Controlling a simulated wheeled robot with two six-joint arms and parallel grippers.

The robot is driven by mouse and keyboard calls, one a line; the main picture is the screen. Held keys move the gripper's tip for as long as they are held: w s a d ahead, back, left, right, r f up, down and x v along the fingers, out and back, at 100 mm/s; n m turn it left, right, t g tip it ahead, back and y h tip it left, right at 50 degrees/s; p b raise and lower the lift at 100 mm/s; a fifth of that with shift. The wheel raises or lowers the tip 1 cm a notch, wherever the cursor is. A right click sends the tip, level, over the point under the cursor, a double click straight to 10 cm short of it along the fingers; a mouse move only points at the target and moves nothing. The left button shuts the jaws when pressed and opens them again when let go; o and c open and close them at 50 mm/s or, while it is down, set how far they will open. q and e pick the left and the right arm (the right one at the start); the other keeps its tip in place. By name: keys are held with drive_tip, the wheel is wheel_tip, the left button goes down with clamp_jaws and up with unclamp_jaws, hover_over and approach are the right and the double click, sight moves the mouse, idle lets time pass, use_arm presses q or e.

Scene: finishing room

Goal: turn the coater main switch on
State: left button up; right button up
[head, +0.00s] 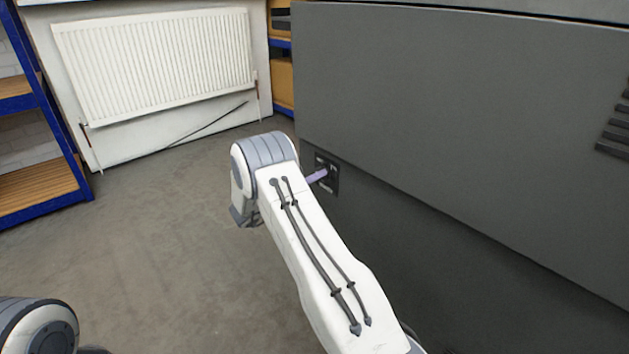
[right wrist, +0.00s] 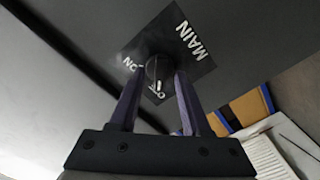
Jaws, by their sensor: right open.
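The coater main switch (right wrist: 158,68) is a dark round knob on a black square plate marked MAIN, ON and OFF in white. In the head view its plate (head: 333,180) sits on the side of the grey cabinet, partly behind my right gripper (head: 319,175). In the right wrist view the right gripper (right wrist: 160,76) is open, its two purple fingers on either side of the knob. I cannot tell whether they touch it. A white mark on the knob seems to point towards OFF. My left gripper is not in view.
The large grey coater cabinet (head: 450,110) fills the right side, with vent slots at its far right. A white radiator (head: 155,65) hangs on the back wall. A blue shelf rack (head: 40,195) with wooden boards stands at the left. The floor (head: 150,250) between is clear.

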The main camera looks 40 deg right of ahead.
clamp_jaws()
drive_tip(key=shift+m, duration=0.3)
drive_tip(key=m+p, duration=0.1)
drive_tip(key=m, duration=1.6)
drive_tip(key=shift+s+a, duration=0.1)
drive_tip(key=shift+m, duration=0.3)
idle(0.5)
